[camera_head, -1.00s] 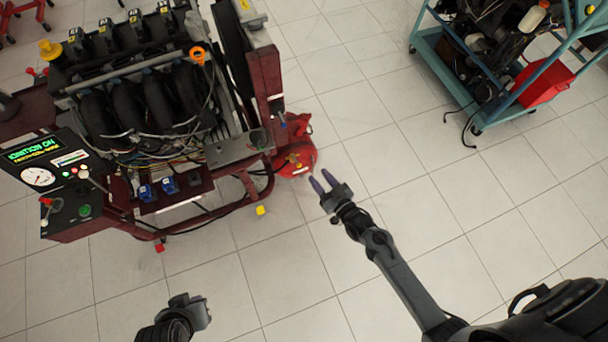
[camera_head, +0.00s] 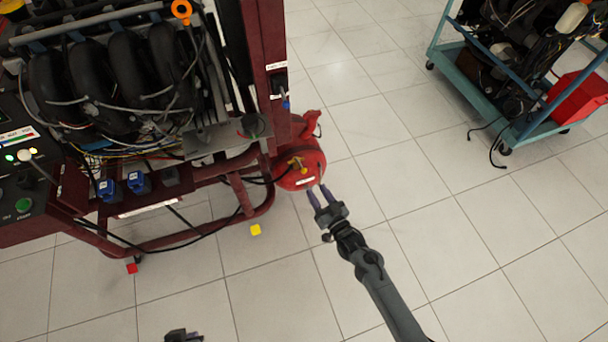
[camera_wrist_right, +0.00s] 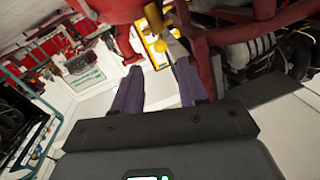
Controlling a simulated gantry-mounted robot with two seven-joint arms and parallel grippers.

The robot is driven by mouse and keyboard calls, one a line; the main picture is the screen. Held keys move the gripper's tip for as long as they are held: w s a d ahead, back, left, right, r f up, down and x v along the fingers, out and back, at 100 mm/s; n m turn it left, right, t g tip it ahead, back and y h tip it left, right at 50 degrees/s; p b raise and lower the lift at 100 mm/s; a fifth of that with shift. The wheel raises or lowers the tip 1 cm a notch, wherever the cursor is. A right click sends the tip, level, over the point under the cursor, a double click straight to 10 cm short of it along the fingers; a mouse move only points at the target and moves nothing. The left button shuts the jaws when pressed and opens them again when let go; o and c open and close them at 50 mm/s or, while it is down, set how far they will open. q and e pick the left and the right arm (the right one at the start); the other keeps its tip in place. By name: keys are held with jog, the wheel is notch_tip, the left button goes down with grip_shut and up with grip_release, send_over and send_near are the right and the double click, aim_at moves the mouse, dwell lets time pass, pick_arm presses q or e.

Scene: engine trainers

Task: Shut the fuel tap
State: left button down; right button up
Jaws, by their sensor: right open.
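The fuel tap (camera_head: 296,163) is a small brass-yellow fitting on the end of the red fuel tank (camera_head: 312,160), low at the right side of the engine stand. In the right wrist view the tap (camera_wrist_right: 175,46) shows above the fingers with a yellow knob beside it. My right gripper (camera_head: 318,193) is open and empty, just below and right of the tap, apart from it in the head view. Its two purple fingers also show in the wrist view (camera_wrist_right: 157,72). My left gripper (camera_head: 183,335) is barely in view at the bottom edge; its fingers are cut off.
The dark red engine stand (camera_head: 265,205) with its curved tube and hanging black cables is left of the tap. A teal trolley (camera_head: 540,125) stands at upper right. The tiled floor between is clear.

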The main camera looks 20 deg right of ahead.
aim_at(304, 170)
jog(key=shift+w+a+b, duration=0.2)
jog(key=shift+w+b, duration=0.65)
jog(key=shift+w, duration=0.85)
jog(key=shift+w+a+b, duration=0.2)
jog(key=shift+w+b, duration=0.7)
jog(key=shift+w, duration=0.8)
jog(key=shift+w+a+b, duration=0.2)
jog(key=shift+w+b, duration=0.65)
jog(key=shift+w, duration=0.85)
